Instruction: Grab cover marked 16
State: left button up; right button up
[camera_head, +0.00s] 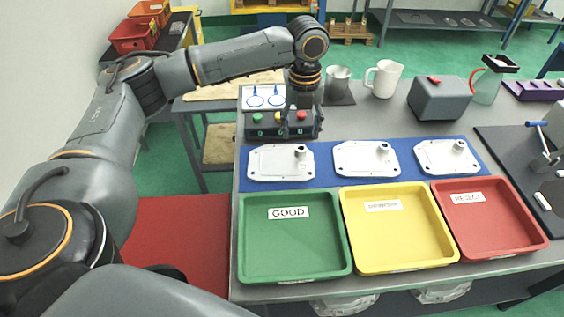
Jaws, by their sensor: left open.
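Three light castings that look like covers lie in a row on the blue mat (325,171): a left cover (275,163), a middle cover (360,158) and a right cover (440,155). Each has a small raised round boss toward its upper right. Their markings are too small to read, so I cannot tell which is 16. My left gripper (301,132) points down, open and empty, in front of the button box and just behind the left cover. It appears apart from the cover. My right gripper is out of view.
Empty green GOOD (245,240), yellow (350,225) and red REJECT (455,215) trays line the front edge. A dark board (510,150) lies right.

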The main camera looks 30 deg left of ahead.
aim_at(301, 152)
pick_arm(q)
jog(key=f, duration=0.7)
jog(key=shift+w+d+f+p, duration=0.1)
jog(key=shift+w+p, duration=0.15)
jog(key=shift+p, duration=0.15)
grip_shut()
